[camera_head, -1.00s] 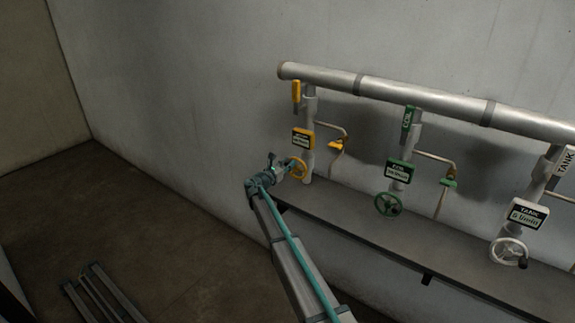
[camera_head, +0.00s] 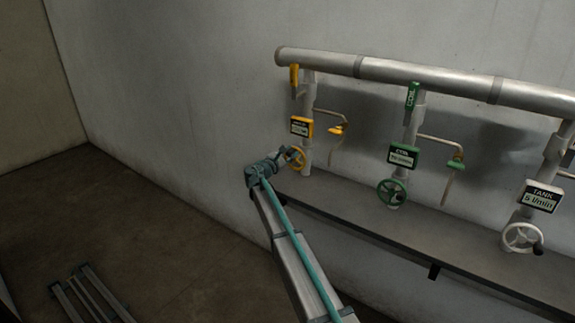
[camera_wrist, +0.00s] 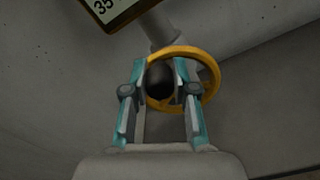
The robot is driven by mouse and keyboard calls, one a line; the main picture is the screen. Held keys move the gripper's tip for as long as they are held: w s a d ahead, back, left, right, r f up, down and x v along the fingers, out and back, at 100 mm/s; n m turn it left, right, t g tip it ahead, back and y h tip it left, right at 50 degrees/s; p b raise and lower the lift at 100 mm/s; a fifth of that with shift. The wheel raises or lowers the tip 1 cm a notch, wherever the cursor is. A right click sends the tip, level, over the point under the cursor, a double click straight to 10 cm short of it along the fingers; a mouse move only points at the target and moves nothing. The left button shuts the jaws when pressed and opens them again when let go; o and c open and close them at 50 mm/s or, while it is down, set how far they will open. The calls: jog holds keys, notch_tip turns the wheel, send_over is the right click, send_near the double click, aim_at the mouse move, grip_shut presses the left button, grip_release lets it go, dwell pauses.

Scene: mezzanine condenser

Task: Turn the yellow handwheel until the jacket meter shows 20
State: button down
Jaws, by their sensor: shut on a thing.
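The yellow handwheel (camera_head: 301,153) is on the leftmost valve pipe, and its rim (camera_wrist: 213,72) shows in the wrist view. My gripper (camera_head: 286,157) is at the wheel's left side in the head view. In the wrist view, my gripper (camera_wrist: 160,72) has its two teal fingers on either side of a dark round knob (camera_wrist: 160,88) on the wheel, shut on it. The jacket meter (camera_head: 301,127) with a yellow frame sits above the wheel, too small to read there. In the wrist view the meter (camera_wrist: 104,8) is cut off, with the digits "35" partly showing.
A green handwheel (camera_head: 392,193) with its meter (camera_head: 403,156) and a white handwheel (camera_head: 522,237) with the TANK meter (camera_head: 543,196) stand to the right. A dark ledge (camera_head: 350,213) runs below the valves. Metal rails (camera_head: 88,297) lie on the floor at lower left.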

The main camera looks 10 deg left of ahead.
aim_at(301, 155)
jog(key=d+m+b, duration=0.1)
jog(key=m+b, duration=0.2)
jog(key=b, duration=0.1)
jog(key=s+f+m+b, duration=0.1)
jog(key=m+b, duration=0.2)
jog(key=b, duration=0.1)
jog(key=d+m+b, duration=0.1)
jog(key=m+b, duration=0.1)
jog(key=b, duration=0.3)
jog(key=shift+s+d+f+m, duration=0.3)
jog(key=shift+d+m, duration=0.05)
jog(key=shift+m, duration=0.05)
jog(key=shift+d+b, duration=0.1)
jog(key=shift+b, duration=0.25)
jog(key=shift+r+m, duration=0.1)
jog(key=shift+m, duration=0.3)
jog(key=c, duration=0.9)
grip_release()
jog(key=shift+s, duration=0.1)
jog(key=v, duration=1.2)
